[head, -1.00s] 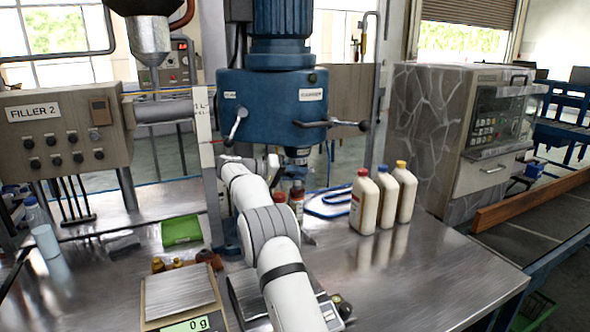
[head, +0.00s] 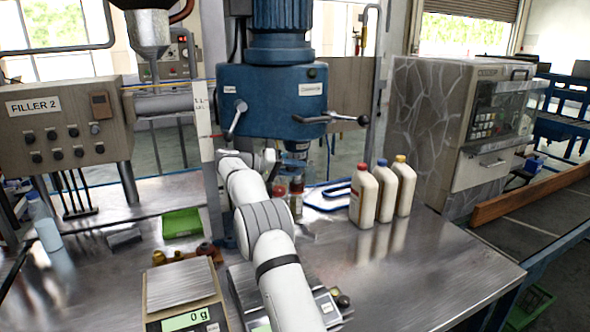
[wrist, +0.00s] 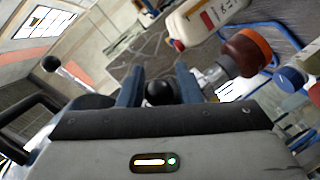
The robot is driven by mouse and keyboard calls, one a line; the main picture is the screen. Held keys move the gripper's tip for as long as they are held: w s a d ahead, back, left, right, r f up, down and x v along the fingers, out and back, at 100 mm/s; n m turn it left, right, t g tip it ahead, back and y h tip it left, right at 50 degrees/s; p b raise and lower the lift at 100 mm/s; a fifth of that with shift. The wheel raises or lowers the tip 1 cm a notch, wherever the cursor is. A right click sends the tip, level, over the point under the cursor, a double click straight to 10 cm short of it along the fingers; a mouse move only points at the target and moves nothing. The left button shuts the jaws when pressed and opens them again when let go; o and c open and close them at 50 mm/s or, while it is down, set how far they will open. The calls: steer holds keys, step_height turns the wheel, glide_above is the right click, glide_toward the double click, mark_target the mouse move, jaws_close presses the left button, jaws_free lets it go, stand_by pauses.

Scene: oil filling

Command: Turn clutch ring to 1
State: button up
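The blue machine head (head: 272,100) stands at the back centre in the head view, with black-knobbed levers. Its dark spindle (head: 297,148) hangs beneath it. I cannot make out a separate clutch ring or any number on it. My gripper is partly hidden behind my own arm in the head view, close to the spindle's left side. In the wrist view my gripper (wrist: 159,85) has its two blue-grey fingers apart. A round black knob (wrist: 160,93) shows between them; I see no clear contact. A second black knob (wrist: 51,63) is at the left.
Red-capped small bottles (head: 296,192) stand just below the spindle. Several cream bottles (head: 363,196) stand to their right. A scale (head: 180,286) reading 0 g and a green tray (head: 182,223) are at the left. The table's right front is clear.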

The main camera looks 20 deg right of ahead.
steer(key=v, duration=0.8)
steer(key=shift+d, duration=0.1)
steer(key=s+a+r+n+t+y, duration=0.1)
steer(key=s+a+n+t+y, duration=0.2)
steer(key=s, duration=0.6)
steer(key=s+a+r+n+y, duration=0.15)
steer(key=s+n+y, duration=0.3)
steer(key=s, duration=0.55)
steer(key=s+a+f+y, duration=0.2)
steer(key=s+a+f, duration=0.1)
steer(key=s, duration=0.6)
steer(key=s+a+f+t+y, duration=0.1)
steer(key=s+a+f+y, duration=0.2)
steer(key=s, duration=0.6)
steer(key=s+a+f+t+y, duration=0.1)
steer(key=s+a+f+y, duration=0.2)
steer(key=s, duration=0.6)
step_height(320, 180, down, 2)
steer(key=shift+s+a+f+n+p, duration=0.25)
steer(key=shift+a+n+p, duration=0.1)
steer(key=shift+a, duration=0.75)
steer(key=shift+w, duration=0.1)
